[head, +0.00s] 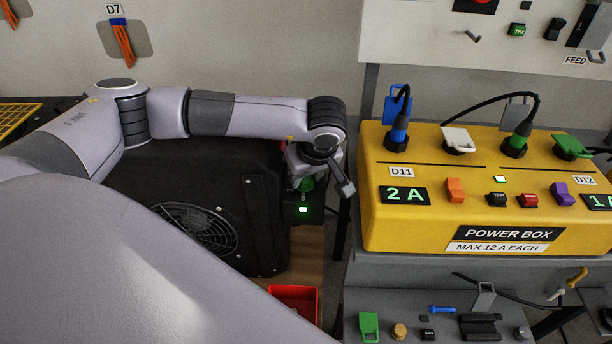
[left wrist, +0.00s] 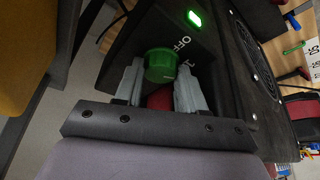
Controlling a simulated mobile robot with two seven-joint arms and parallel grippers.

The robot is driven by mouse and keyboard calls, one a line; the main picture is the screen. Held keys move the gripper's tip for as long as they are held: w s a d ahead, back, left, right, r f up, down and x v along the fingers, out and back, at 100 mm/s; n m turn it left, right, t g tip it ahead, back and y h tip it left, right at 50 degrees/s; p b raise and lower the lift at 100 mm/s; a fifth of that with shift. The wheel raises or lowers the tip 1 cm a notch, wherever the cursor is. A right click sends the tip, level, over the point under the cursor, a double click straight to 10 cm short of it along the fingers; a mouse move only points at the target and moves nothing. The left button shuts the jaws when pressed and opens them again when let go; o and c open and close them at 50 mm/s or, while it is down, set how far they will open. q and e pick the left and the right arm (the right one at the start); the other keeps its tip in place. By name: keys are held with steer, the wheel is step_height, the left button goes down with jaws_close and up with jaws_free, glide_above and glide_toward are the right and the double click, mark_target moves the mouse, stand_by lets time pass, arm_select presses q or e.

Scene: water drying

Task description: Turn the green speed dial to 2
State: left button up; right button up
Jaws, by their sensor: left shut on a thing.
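The green speed dial (left wrist: 160,66) sits on the dark face of a black fan unit (head: 190,215). The marks "OFF" and "1" show beside it in the left wrist view; its pointer setting is too small to read. My left gripper (left wrist: 160,80) is shut on the dial, with one pale finger on each side of it. In the head view my left gripper (head: 306,176) is partly hidden by its own wrist, and only a bit of the green dial (head: 306,186) shows below it. My right gripper is not in view.
A lit green indicator (head: 303,210) glows on the unit near the dial. A yellow power box (head: 480,230) with plugs and switches stands to the right, across a gap. A red bin (head: 296,291) stands below. A grey shelf (head: 400,270) holds small parts.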

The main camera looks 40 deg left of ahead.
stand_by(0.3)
arm_select(q)
steer(key=o, duration=1.1)
steer(key=shift+c, duration=0.2)
steer(key=v, duration=0.7)
steer(key=shift+b, duration=0.3)
steer(key=shift+r, duration=0.15)
